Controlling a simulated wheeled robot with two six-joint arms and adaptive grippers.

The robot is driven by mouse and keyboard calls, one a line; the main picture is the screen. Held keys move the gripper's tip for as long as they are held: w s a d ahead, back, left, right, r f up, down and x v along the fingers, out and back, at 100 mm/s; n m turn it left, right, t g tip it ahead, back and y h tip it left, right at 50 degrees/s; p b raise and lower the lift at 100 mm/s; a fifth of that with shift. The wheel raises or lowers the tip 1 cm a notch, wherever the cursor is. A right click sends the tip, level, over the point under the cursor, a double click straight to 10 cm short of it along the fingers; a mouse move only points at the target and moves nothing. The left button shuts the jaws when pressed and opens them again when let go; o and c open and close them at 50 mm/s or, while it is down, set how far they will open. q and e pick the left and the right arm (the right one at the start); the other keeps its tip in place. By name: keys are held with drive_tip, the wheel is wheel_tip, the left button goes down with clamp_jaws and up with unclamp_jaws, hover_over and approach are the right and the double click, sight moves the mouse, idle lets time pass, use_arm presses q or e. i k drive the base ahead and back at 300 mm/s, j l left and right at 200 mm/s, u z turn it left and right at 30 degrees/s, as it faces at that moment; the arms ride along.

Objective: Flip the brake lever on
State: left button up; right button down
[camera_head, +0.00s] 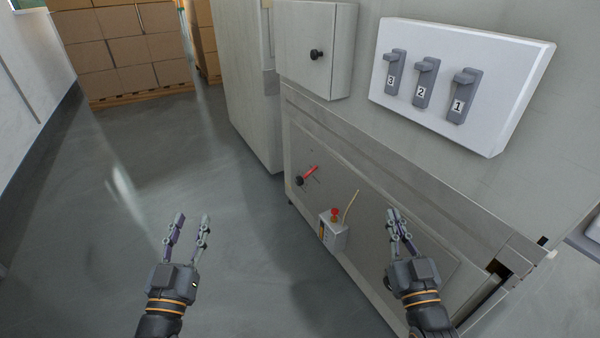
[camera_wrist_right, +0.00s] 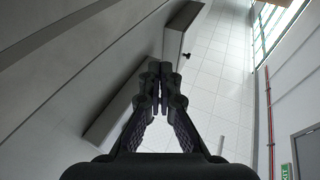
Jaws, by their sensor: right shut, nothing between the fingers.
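A red lever (camera_head: 311,171) with a black knob (camera_head: 299,181) at its lower end sits on the lower front panel of the grey machine. No label shows which control is the brake lever. Three grey switches, numbered 3 (camera_head: 393,72), 2 (camera_head: 425,83) and 1 (camera_head: 463,97), are on a white panel (camera_head: 500,125) at the upper right. My right gripper (camera_head: 396,211) is shut and empty, in front of the lower panel, right of the red lever. Its closed fingers show in the right wrist view (camera_wrist_right: 160,72). My left gripper (camera_head: 192,217) is open and empty over the floor, left of the machine.
A small box (camera_head: 336,236) with a red button (camera_head: 335,214) and a pale rod (camera_head: 351,205) are between the red lever and my right gripper. A grey cabinet box (camera_head: 312,70) with a black knob juts out above. Cartons (camera_head: 125,50) stand far back; the floor (camera_head: 90,230) at left is clear.

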sight(306, 174)
drive_tip(key=i+u, duration=0.25)
drive_tip(key=i, duration=0.85)
